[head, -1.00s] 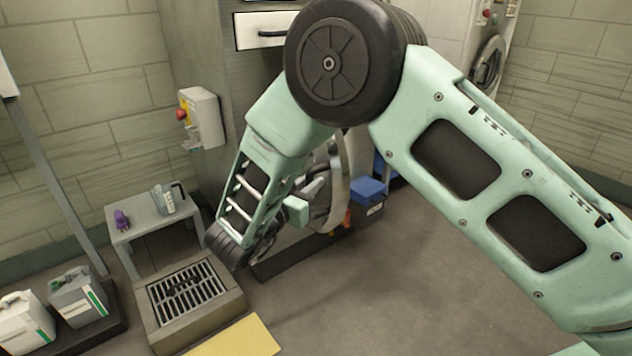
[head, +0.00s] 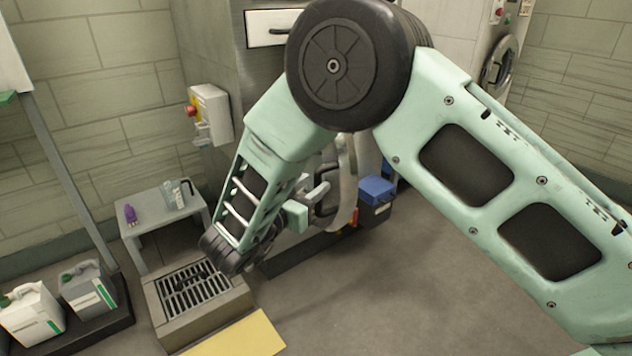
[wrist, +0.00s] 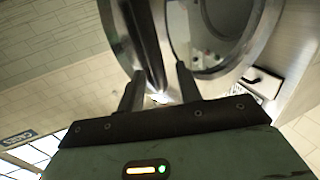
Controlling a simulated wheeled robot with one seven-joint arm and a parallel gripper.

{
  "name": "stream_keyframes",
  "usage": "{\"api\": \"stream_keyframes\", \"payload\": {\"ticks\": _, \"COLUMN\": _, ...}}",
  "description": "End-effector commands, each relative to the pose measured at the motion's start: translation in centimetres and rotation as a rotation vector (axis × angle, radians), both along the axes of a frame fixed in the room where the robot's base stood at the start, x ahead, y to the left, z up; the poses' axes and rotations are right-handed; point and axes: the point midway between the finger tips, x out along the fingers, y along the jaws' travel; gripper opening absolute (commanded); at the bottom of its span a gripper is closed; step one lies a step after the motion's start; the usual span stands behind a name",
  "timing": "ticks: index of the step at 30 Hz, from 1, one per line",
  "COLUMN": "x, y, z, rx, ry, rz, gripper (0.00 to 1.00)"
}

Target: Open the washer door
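The washer (head: 275,62) stands behind my arm, which hides much of its front. Its round door (head: 348,185), with a metal rim, shows beside my gripper and stands out from the front. In the wrist view the door (wrist: 118,30) is at the upper left, swung away from the round opening (wrist: 232,40) at the upper right. My gripper (head: 318,191) is at the door. In the wrist view its fingers (wrist: 160,88) are apart, with the door's edge beyond or between them; I cannot tell whether they touch it.
A floor drain (head: 195,290) and a yellow mat (head: 240,337) lie in front at the left. A small table (head: 160,215) holds a purple item and a jug. Jugs (head: 35,315) stand at lower left. A blue-topped box (head: 376,190) is right of the door. The floor at right is clear.

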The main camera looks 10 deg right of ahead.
Motion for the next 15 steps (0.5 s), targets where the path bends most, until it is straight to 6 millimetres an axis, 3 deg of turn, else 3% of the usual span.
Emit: {"api": "stream_keyframes", "payload": {"ticks": 15, "x": -7.9, "y": 8.9, "z": 0.0, "rx": 0.002, "ry": -0.001, "rz": 0.004, "gripper": 0.35}}
